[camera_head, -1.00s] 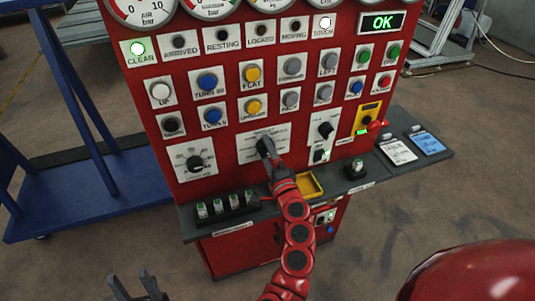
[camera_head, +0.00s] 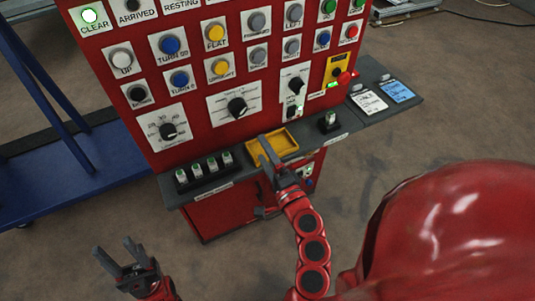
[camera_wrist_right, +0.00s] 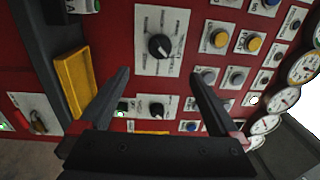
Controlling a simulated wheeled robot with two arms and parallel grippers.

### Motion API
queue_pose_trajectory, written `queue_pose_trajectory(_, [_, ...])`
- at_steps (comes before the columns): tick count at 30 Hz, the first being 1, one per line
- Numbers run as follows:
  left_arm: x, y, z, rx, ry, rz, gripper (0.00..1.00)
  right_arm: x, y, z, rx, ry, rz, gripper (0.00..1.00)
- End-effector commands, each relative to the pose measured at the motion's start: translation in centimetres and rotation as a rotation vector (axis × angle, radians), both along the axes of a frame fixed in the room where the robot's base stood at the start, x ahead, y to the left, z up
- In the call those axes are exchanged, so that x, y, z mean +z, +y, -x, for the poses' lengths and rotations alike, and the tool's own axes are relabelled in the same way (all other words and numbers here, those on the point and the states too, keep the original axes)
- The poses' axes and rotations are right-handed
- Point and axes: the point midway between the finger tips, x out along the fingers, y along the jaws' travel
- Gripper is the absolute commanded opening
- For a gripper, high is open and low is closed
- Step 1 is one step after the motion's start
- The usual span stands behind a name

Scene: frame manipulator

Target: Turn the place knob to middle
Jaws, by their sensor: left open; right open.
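The centre black knob (camera_head: 237,106) sits on a wide white plate with small lettering on the red panel. The plate's words are too small to read, so I cannot tell its name or exact setting. The knob also shows in the right wrist view (camera_wrist_right: 159,46), clear of the fingers. My right gripper (camera_head: 268,150) is open and empty, below the knob and over the yellow tray (camera_head: 289,139) on the ledge. Its two fingers (camera_wrist_right: 160,95) are spread in the wrist view. My left gripper (camera_head: 118,258) is open and empty, low at the left, away from the panel.
A numbered dial (camera_head: 168,131) is left of the centre knob, and another black knob (camera_head: 297,83) is right of it. Button rows fill the panel above. The grey ledge (camera_head: 240,171) holds small switches. A blue cart (camera_head: 60,170) stands at left.

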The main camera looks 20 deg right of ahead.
Motion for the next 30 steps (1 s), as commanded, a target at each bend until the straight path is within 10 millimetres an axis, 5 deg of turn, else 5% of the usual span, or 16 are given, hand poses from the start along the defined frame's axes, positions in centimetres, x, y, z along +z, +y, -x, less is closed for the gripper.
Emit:
queue_pose_trajectory(7, [0.7, 0.0, 0.0, 0.0, 0.0, 0.0, 0.5, -0.1, 0.0, 1.7, 0.001, 0.002, -0.001, 0.97])
queue_pose_trajectory(24, [0.7, 0.0, 0.0, 0.0, 0.001, 0.0, 0.5, -0.2, 0.0, 1.7, -0.001, 0.002, 0.0, 0.97])
queue_pose_trajectory(30, [0.7, 0.0, 0.0, 0.0, 0.0, 0.0, 0.5, -3.0, -2.1, 0.5, -0.13, 0.054, 0.087, 0.97])
